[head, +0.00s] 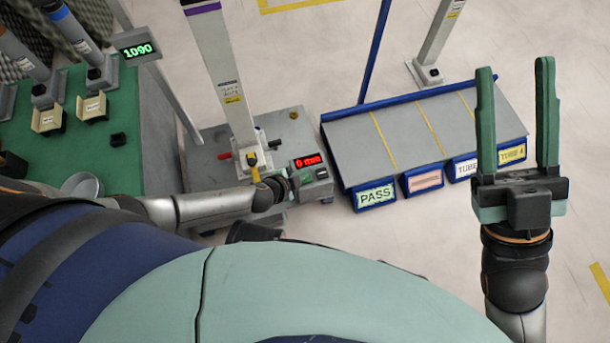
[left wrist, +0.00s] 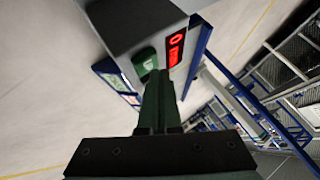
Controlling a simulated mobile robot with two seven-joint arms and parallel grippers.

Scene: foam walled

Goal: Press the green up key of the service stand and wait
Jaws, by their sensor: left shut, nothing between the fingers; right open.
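The service stand's control box (head: 312,180) carries a red display (head: 307,161) reading "0 mm". In the left wrist view, the box (left wrist: 135,25) shows the green key (left wrist: 147,58) with a pale mark, beside the red display (left wrist: 174,50). My left gripper (left wrist: 158,76) is shut and empty, its fingertips right at the green key and partly covering it. I cannot tell whether they touch it. In the head view my left gripper (head: 297,181) reaches the box's near left side and hides the key. My right gripper (head: 516,115) is open, empty and raised at the right.
A grey column (head: 222,80) rises from the stand's base plate (head: 205,150). A sloped grey rack (head: 380,140) with labelled bins, one reading "PASS" (head: 376,195), stands right.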

